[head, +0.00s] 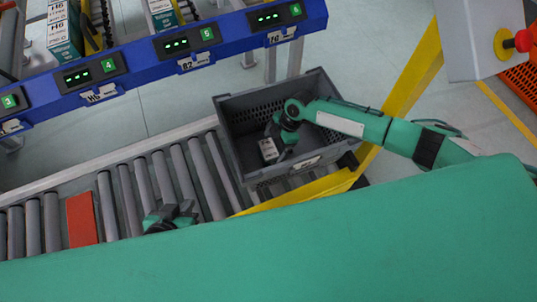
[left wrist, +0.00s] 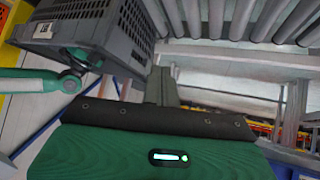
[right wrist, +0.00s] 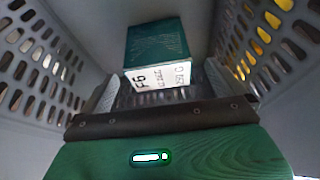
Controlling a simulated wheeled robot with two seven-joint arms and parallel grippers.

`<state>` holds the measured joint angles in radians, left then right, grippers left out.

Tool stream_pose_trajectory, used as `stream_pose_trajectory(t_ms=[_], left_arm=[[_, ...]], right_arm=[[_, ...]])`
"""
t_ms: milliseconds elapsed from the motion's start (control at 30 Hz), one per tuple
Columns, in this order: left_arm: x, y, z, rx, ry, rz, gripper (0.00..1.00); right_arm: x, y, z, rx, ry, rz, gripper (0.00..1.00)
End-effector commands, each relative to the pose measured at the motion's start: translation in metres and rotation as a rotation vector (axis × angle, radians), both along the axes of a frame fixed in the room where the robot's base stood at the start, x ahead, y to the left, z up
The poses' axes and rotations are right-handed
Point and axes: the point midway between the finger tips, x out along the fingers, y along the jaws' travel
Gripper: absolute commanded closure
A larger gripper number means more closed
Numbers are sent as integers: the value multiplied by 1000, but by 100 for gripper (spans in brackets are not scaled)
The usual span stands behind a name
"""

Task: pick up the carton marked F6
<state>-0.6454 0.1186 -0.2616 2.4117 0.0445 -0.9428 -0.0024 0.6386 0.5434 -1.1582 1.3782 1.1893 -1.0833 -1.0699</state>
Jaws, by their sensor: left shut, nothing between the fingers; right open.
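A green carton with a white label (right wrist: 158,60) lies in a grey tote (head: 228,142). The label appears to read F6 in the right wrist view. The carton also shows in the head view (head: 268,150), white side up. My right gripper (head: 281,148) reaches down into the tote right beside the carton. In the right wrist view my right gripper (right wrist: 160,84) is open, its fingers spread to either side of the carton's near, labelled end. My left gripper (head: 172,212) is shut and empty over the roller conveyor, well left of the tote; its closed fingers show in the left wrist view (left wrist: 162,86).
The tote stands on the right end of the roller conveyor (head: 165,172), its slotted walls close around my right gripper. A blue rack beam (head: 225,42) with green-lit displays runs behind. An orange-red plate (head: 82,220) lies among the rollers.

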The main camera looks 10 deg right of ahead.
Motion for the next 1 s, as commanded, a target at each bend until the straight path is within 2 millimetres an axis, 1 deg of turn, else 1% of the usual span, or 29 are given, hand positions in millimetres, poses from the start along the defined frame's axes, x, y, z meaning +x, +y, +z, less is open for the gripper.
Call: stream_pose_trajectory(t_ms=[167, 333, 467, 667, 767, 800, 933, 1000], left_arm=[[3, -9, -3, -30, -52, -8, 100], [7, -19, -2, -66, -115, -16, 100], [8, -22, 0, -78, -137, -17, 100], [8, -22, 1, -79, -139, -17, 100], [8, -22, 1, -79, -139, -17, 100], [8, -22, 1, -79, -139, -17, 100], [8, -22, 0, -79, -139, -17, 100], [8, -22, 1, -79, -139, -17, 100]], right_arm=[[0, 12, -20, 1, 1, 1, 0], [-1, 21, -40, 0, 1, -1, 0], [-1, 23, -46, -1, 1, -1, 0], [-1, 23, -46, -1, 0, -1, 0], [-1, 23, -46, -1, 0, -1, 18], [-1, 23, -46, -1, 0, -1, 26], [-1, 23, -46, -1, 0, -1, 51], [-1, 23, -46, 0, 0, -1, 52]])
